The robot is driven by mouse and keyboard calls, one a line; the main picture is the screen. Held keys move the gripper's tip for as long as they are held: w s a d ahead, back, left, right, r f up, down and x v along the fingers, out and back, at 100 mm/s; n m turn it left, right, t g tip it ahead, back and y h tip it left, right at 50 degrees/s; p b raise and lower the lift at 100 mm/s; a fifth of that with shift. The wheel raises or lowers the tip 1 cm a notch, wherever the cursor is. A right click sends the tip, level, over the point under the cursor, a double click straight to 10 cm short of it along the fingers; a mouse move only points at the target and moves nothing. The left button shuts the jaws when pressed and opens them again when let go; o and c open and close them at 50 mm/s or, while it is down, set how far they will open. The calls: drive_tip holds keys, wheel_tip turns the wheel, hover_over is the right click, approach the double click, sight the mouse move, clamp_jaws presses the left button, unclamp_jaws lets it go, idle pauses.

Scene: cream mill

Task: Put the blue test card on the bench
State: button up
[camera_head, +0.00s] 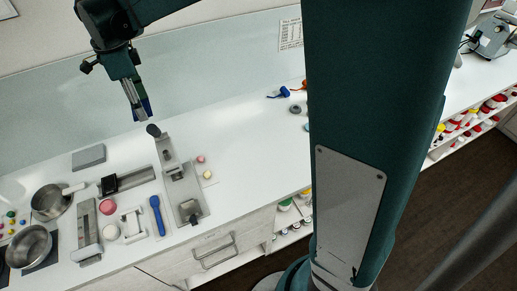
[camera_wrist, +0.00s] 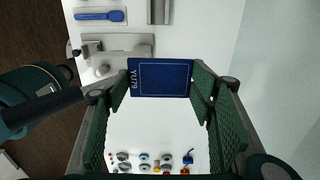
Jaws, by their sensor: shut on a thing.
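My gripper (camera_head: 137,108) is at the upper left in the head view, above the back part of the white bench (camera_head: 245,165). It is shut on the blue test card (camera_wrist: 160,77), whose edge shows dark blue beside the fingers in the head view (camera_head: 147,107). In the wrist view the card sits between the two green fingers of my gripper (camera_wrist: 160,92), with a pale printed border and "YU79" along its left side. The card appears held above the bench, apart from it. The bench also shows in the wrist view (camera_wrist: 150,120).
A grey device (camera_head: 183,190) with a dark knob stands below my gripper. Left of it are a blue spoon (camera_head: 157,215), a red-topped round item (camera_head: 107,208) and metal pans (camera_head: 28,246). A blue item (camera_head: 279,93) lies farther right.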

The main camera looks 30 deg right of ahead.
drive_tip(key=s+d+b, duration=0.1)
drive_tip(key=s+d, duration=0.1)
drive_tip(key=d, duration=0.8)
drive_tip(key=s+d, duration=0.2)
drive_tip(key=d, duration=0.9)
hover_over(260, 156)
wheel_tip(260, 156, down, 20)
drive_tip(key=shift+f+b, duration=0.4)
drive_tip(key=shift+f, duration=0.25)
drive_tip(key=shift+f, duration=0.15)
drive_tip(key=shift+f, duration=2.8)
drive_tip(key=shift+f+b, duration=0.35)
drive_tip(key=shift+f, duration=1.7)
drive_tip(key=shift+f, duration=0.2)
